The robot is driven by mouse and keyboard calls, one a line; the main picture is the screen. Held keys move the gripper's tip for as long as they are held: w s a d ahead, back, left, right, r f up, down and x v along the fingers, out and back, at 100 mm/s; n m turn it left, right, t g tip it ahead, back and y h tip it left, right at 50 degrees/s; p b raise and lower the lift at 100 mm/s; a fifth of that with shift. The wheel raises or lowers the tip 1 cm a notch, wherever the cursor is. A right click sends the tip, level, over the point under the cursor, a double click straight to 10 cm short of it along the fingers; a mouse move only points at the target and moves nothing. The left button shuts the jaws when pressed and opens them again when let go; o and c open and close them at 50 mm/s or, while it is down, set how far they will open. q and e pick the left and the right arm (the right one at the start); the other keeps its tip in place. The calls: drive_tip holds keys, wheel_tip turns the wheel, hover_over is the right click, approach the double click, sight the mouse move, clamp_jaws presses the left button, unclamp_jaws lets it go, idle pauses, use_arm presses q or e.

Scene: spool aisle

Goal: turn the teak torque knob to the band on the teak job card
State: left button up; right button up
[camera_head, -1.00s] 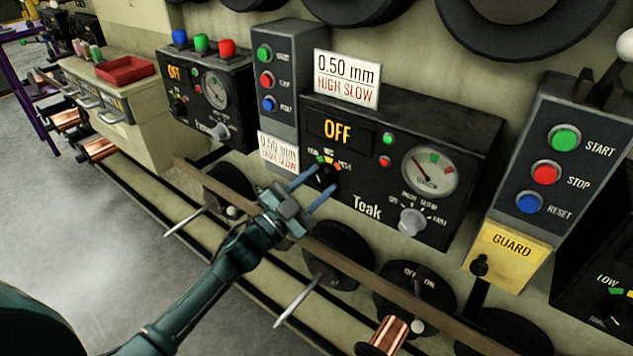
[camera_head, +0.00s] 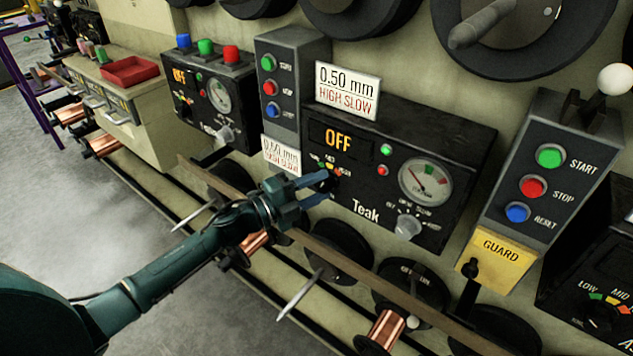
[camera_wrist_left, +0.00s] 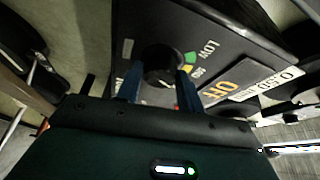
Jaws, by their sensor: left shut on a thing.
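The teak panel (camera_head: 455,150) is black, marked "Teak", with a lit "OFF" display (camera_head: 338,139). Its job card (camera_head: 347,91) reads 0.50 mm, HIGH SLOW. My left gripper (camera_head: 326,188) is at the torque knob, shut on it, and largely hides it in the head view. In the left wrist view the round black knob (camera_wrist_left: 161,62) sits between the two blue fingers (camera_wrist_left: 158,88). Green LOW and yellow MID marks (camera_wrist_left: 189,61) show beside it; the HIGH mark is hidden there. I cannot tell where the knob points. My right gripper is not in view.
A grey speed knob (camera_head: 408,228) and a gauge (camera_head: 425,184) are right of the torque knob. A START/STOP/RESET box (camera_head: 545,165) with a yellow GUARD plate (camera_head: 495,259) stands further right. A wooden rail (camera_head: 340,262) runs below.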

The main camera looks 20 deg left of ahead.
use_arm(q)
drive_tip(key=shift+m+p, duration=0.4)
drive_tip(key=shift+m, duration=0.2)
drive_tip(key=shift+m+g, duration=0.3)
drive_tip(key=o, duration=1)
drive_tip(key=b+v, duration=0.1)
drive_tip(key=v, duration=1.2)
drive_tip(key=shift+s+r, duration=0.15)
